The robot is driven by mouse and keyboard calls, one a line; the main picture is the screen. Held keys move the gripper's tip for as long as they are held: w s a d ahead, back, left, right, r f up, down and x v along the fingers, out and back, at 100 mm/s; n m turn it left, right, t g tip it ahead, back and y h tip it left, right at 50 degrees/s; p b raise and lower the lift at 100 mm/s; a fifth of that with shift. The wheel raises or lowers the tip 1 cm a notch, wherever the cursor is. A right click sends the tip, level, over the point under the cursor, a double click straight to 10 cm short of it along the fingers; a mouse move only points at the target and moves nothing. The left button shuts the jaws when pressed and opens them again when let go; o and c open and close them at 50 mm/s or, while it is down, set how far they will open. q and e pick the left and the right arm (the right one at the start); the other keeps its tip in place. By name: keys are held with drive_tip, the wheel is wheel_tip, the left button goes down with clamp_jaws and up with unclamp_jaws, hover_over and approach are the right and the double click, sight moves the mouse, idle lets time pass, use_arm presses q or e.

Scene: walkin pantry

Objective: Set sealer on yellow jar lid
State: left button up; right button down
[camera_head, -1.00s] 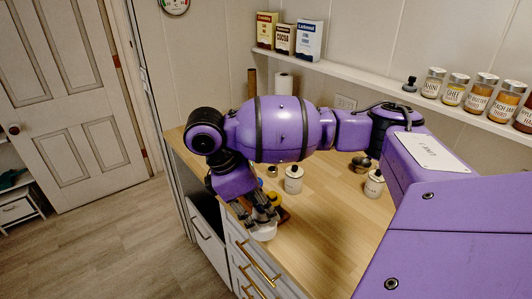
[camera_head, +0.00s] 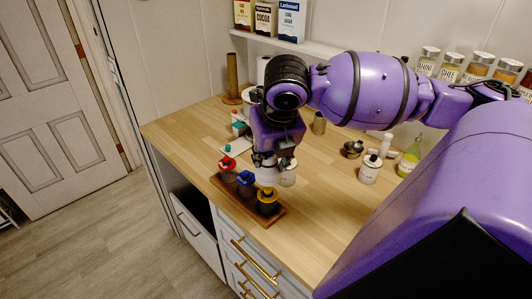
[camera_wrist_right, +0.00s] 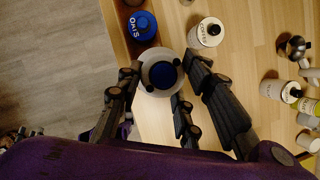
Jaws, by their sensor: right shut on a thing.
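My right gripper (camera_head: 266,162) is shut on the sealer, a pale round piece (camera_head: 266,179) with a blue centre. In the wrist view the sealer (camera_wrist_right: 162,76) sits between the fingers (camera_wrist_right: 164,88). In the head view it is just above the yellow-lidded jar (camera_head: 268,202), last in a row on a wooden tray (camera_head: 270,221). I cannot tell whether it touches the lid. The sealer hides that jar in the wrist view. The blue-lidded jar (camera_head: 246,183), marked OATS in the wrist view (camera_wrist_right: 143,25), and the red-lidded jar (camera_head: 227,168) stand beside it. My left gripper is not in view.
A white canister (camera_head: 288,174) stands close behind the gripper, and another (camera_head: 369,170) stands to the right. A small dark metal pot (camera_head: 352,149) and a green-labelled bottle (camera_head: 409,160) are farther back. The wooden counter (camera_head: 315,222) is clear at front right.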

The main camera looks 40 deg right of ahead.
sight(270, 168)
wheel_tip(270, 168, down, 4)
drive_tip(key=shift+s+r+b, duration=0.1)
drive_tip(key=shift+r+b, duration=0.05)
drive_tip(key=shift+b, duration=0.45)
drive_tip(key=shift+f, duration=0.6)
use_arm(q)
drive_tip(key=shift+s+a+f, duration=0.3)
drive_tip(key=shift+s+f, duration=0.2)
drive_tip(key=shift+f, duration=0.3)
use_arm(e)
drive_tip(key=shift+f, duration=0.55)
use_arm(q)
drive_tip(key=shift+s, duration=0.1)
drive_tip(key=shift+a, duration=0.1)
use_arm(e)
drive_tip(key=shift+r, duration=0.15)
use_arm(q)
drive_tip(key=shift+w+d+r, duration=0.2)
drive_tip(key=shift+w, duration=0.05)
use_arm(e)
drive_tip(key=shift+a, duration=0.1)
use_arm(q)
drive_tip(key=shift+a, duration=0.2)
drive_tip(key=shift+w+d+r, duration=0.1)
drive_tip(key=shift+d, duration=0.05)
